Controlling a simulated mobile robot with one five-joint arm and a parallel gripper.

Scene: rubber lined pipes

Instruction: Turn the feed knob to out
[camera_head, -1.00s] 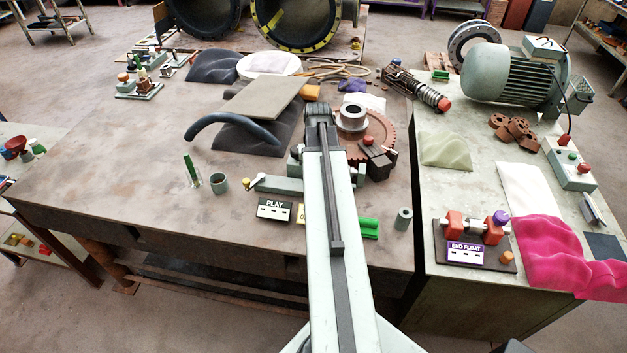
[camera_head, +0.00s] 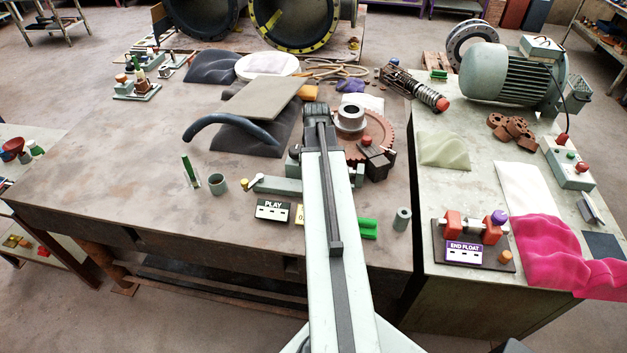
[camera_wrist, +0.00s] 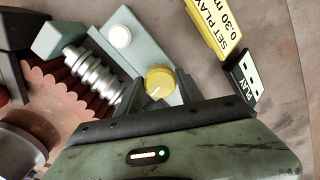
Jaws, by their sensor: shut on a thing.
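A round yellow knob (camera_wrist: 160,80) with a white pointer line shows in the wrist view, on a pale grey-green block (camera_wrist: 146,52). I see no in or out mark beside it. My gripper (camera_wrist: 157,88) is shut on the yellow knob, with one dark finger on each side. The pointer line slants toward the lower left. A white knob (camera_wrist: 120,36) sits farther along the same block, apart from the fingers. In the head view my arm hides the gripper and the knob it holds.
A ribbed metal shaft (camera_wrist: 92,75) and a rust-red gear (camera_wrist: 45,110) lie left of the block. A black PLAY plate (camera_wrist: 246,76) and a yellow SET PLAY sign (camera_wrist: 223,28) stand at the right. The bench's left part (camera_head: 110,190) is largely clear.

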